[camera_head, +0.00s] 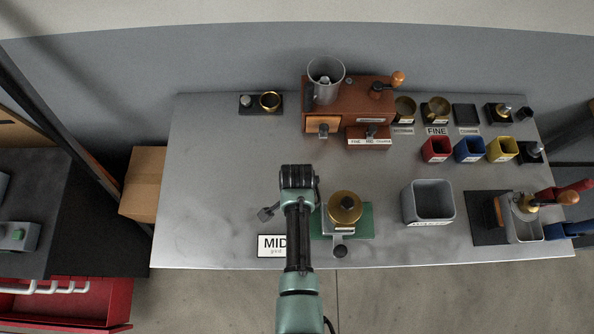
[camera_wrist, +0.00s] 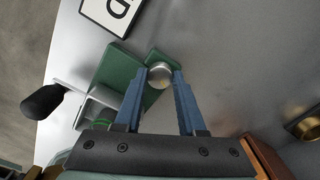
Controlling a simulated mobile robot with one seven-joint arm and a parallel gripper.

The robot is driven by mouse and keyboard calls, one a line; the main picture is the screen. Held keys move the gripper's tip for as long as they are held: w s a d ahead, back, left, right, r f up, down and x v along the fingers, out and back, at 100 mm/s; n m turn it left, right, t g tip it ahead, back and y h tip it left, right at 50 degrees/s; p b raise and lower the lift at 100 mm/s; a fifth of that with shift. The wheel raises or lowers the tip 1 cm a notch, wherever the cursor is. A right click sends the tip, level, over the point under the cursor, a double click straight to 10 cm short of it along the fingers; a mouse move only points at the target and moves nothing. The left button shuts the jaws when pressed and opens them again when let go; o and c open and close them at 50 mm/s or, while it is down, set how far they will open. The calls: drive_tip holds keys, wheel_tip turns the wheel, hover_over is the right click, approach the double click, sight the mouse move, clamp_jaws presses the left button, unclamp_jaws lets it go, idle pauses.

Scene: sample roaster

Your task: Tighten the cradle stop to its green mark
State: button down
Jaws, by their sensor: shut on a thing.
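A green base plate (camera_head: 365,232) lies near the front of the bench, with a pale device and a round brass top (camera_head: 345,206) on it. In the wrist view the plate (camera_wrist: 118,66) has a small green corner block bearing a round silver knob (camera_wrist: 160,72), which looks like the cradle stop. My gripper (camera_wrist: 160,82) has its blue fingers on either side of this knob, closed on it at the tips. In the head view my arm hides the knob and fingers. I cannot make out a green mark apart from the green plate.
A black handle (camera_wrist: 42,102) sticks out toward the bench's front edge. A MID card (camera_head: 271,246) lies left of the plate. A grey bin (camera_head: 427,203) stands to the right, a brown grinder (camera_head: 347,104) behind.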

drive_tip(key=m, duration=0.6)
drive_tip(key=shift+p, duration=0.3)
drive_tip(key=m, duration=0.6)
drive_tip(key=shift+m, duration=0.3)
drive_tip(key=c, duration=0.5)
unclamp_jaws()
wheel_tip(320, 180, up, 13)
idle(0.3)
drive_tip(key=shift+w, duration=0.1)
idle(0.4)
